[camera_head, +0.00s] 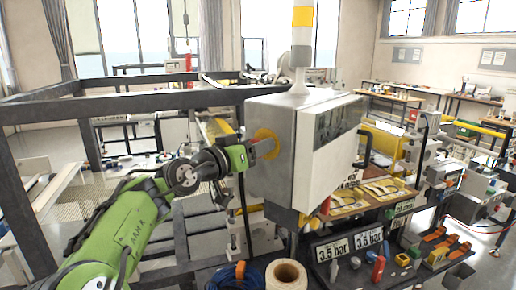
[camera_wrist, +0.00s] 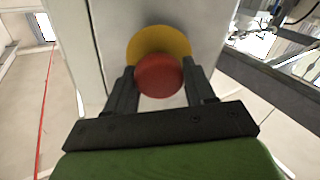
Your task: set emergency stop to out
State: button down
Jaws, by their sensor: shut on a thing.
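The emergency stop is a red mushroom button (camera_wrist: 159,76) on a yellow disc (camera_wrist: 158,44), fixed to the side of a grey control box (camera_head: 268,165). In the head view the yellow disc (camera_head: 266,138) shows on the left face of the box, and the red button is partly hidden by my gripper. My gripper (camera_wrist: 160,88) has its two black fingers on either side of the red button, shut on it. In the head view my gripper (camera_head: 256,149) reaches the box from the left. Whether the button is in or out cannot be told.
A dark frame bar (camera_head: 130,104) runs behind my arm to the box. A signal lamp (camera_head: 302,17) stands on top of the box.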

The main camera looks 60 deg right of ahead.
jog(key=c, duration=0.7)
grip_release()
jog(key=shift+f, duration=0.1)
jog(key=shift+o, duration=1.1)
jog(key=shift+a, duration=0.2)
jog(key=v, duration=1.5)
jog(key=shift+w+a+b, duration=0.2)
jog(key=shift+a+b, duration=0.15)
jog(key=shift+b, duration=0.1)
